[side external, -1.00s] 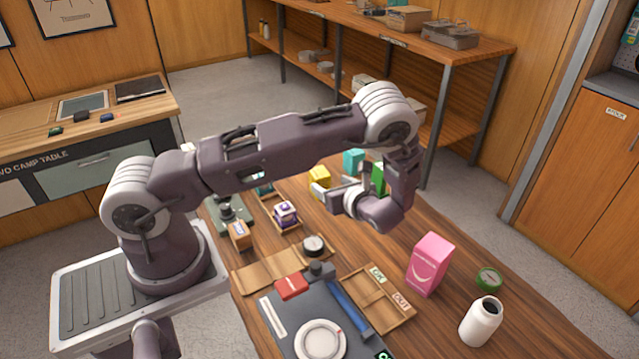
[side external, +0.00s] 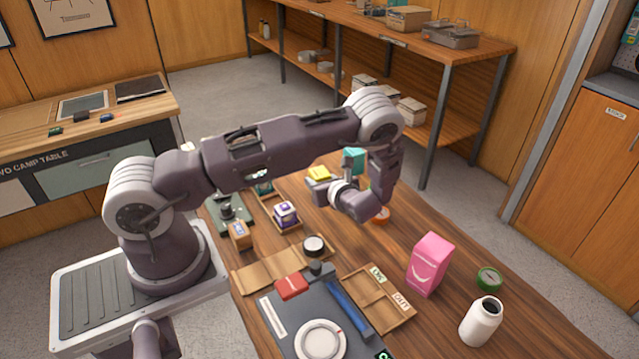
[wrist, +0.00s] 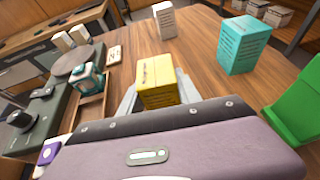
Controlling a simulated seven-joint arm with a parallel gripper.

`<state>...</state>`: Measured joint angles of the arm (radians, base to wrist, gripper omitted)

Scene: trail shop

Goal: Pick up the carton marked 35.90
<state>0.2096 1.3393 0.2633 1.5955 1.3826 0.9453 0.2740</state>
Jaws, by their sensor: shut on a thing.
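A yellow carton (wrist: 158,82) stands between the two fingers of my gripper (side external: 322,184), which is shut on it. In the side view the top of the yellow carton (side external: 318,173) shows above the fingers; its lower part is hidden by them. Dark print on the carton is too small to read, and I cannot make out a 35.90 mark on any carton. A teal carton (wrist: 238,44) stands behind and to the right in the wrist view. A white carton (wrist: 165,20) stands further back.
A divided wooden tray (side external: 378,316) and a scale (side external: 321,340) are in front. A purple-white box (side external: 285,214) sits left of my gripper.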

